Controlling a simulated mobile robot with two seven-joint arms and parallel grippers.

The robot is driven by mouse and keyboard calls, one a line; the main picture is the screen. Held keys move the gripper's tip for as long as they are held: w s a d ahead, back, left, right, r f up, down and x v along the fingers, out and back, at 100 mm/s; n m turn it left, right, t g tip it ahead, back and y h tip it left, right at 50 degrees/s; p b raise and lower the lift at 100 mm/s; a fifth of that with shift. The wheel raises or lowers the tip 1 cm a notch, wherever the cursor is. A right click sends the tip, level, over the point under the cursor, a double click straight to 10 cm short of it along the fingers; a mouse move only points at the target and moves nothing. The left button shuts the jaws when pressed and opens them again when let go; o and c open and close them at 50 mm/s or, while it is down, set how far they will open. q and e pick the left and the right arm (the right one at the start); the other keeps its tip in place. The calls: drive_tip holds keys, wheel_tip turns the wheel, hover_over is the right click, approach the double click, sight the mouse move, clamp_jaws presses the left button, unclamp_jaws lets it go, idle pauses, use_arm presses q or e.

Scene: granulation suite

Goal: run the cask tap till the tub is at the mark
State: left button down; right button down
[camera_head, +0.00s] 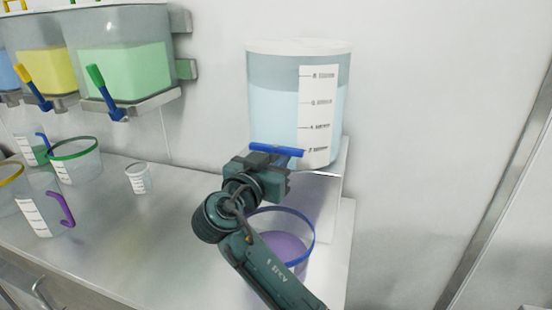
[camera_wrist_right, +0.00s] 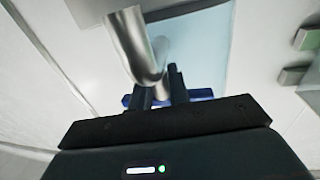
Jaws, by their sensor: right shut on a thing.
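The cask (camera_head: 275,100) is a clear tank of pale blue liquid with a white lid and a white scale label, standing on a white stand. Its tap has a blue bar handle (camera_head: 276,149) low on the front. My right gripper (camera_head: 283,160) is shut on this handle. In the right wrist view the blue handle (camera_wrist_right: 200,94) shows behind the fingers, next to a bent metal spout (camera_wrist_right: 138,48). The tub (camera_head: 312,240) has a blue rim, stands below the tap and holds purple liquid. My right arm covers its left side; I see no mark on it and cannot make out a stream.
Wall dispensers hold yellow liquid (camera_head: 48,70) and green liquid (camera_head: 125,72), with levers below. On the steel counter (camera_head: 130,235) at left stand a green-rimmed tub (camera_head: 78,165), a purple-handled jug (camera_head: 42,215) and a small cup (camera_head: 138,180). The counter's middle is clear.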

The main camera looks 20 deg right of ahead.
drive_tip(key=shift+f+n+t+y+b, duration=0.2)
drive_tip(key=shift+n+t+y+b, duration=0.4)
drive_tip(key=shift+t+y, duration=0.15)
drive_tip(key=shift+r+n+t+y, duration=0.2)
drive_tip(key=shift+n+t+y, duration=0.45)
drive_tip(key=shift+n+y, duration=0.5)
drive_tip(key=shift+n+t+y+p, duration=0.5)
drive_tip(key=shift+n+y, duration=0.15)
drive_tip(key=shift+y, duration=0.65)
drive_tip(key=c, duration=1.4)
unclamp_jaws()
